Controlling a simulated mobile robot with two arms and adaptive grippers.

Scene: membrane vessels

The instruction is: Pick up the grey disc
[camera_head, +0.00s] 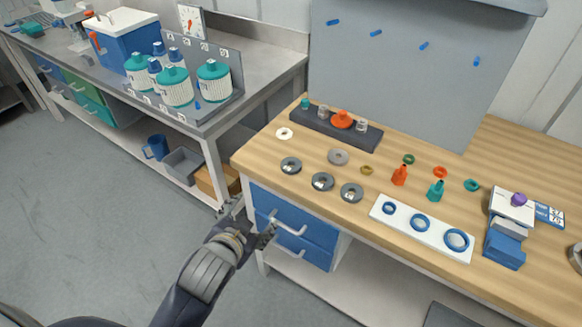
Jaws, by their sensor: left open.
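A grey disc (338,157) lies flat on the wooden worktop, behind a row of darker grey rings. The darker rings are a left one (291,166), a middle one (322,181) and a right one (352,193). My left gripper (251,222) is open and empty, in front of the blue drawers by the bench's left corner. It is apart from the disc, to its lower left in the picture. My right gripper does not show.
Blue drawers (293,222) with handles are near my gripper.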

